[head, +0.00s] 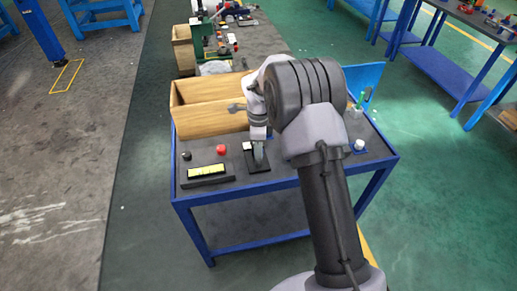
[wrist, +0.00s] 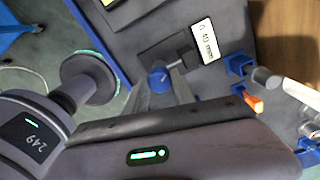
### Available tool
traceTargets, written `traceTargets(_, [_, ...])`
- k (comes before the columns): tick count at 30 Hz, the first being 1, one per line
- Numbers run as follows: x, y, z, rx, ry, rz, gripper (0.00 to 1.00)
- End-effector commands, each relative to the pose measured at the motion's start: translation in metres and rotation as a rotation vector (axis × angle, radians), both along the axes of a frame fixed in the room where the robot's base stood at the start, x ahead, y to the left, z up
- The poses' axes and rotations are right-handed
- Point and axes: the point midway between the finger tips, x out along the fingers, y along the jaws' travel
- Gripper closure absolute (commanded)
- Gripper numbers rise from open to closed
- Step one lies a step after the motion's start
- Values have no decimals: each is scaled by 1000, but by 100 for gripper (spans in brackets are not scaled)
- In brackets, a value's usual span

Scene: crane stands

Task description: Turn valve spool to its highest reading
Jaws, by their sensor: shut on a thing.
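The valve spool (wrist: 158,79) shows as a small blue round piece on a dark base plate (wrist: 158,52) in the wrist view. My gripper (wrist: 163,90) has its two grey fingers on either side of the blue piece and is shut on it. A white readout (wrist: 205,41) beside it carries small dark characters ending in "mm"; I cannot read the figure surely. In the head view my gripper (head: 259,158) points down at the black base plate (head: 257,167) near the table's front edge. The fingers hide the spool there.
On the same blue-framed table (head: 330,172) are a red button (head: 221,149), a black knob (head: 187,156) and a yellow display (head: 206,171) to the left. A wooden box (head: 192,122) stands behind. An orange piece (wrist: 253,103) and blue holders (wrist: 238,64) lie close by.

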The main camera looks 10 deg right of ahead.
Motion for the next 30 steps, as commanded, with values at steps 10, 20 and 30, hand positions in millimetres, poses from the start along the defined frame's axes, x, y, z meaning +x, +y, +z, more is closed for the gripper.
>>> traceTargets(10, [1, 0, 1, -1, -2, -19, 100])
traceTargets(20, [0, 0, 1, 0, -1, -18, 48])
traceTargets(30, [1, 0, 8, 0, -2, -17, 48])
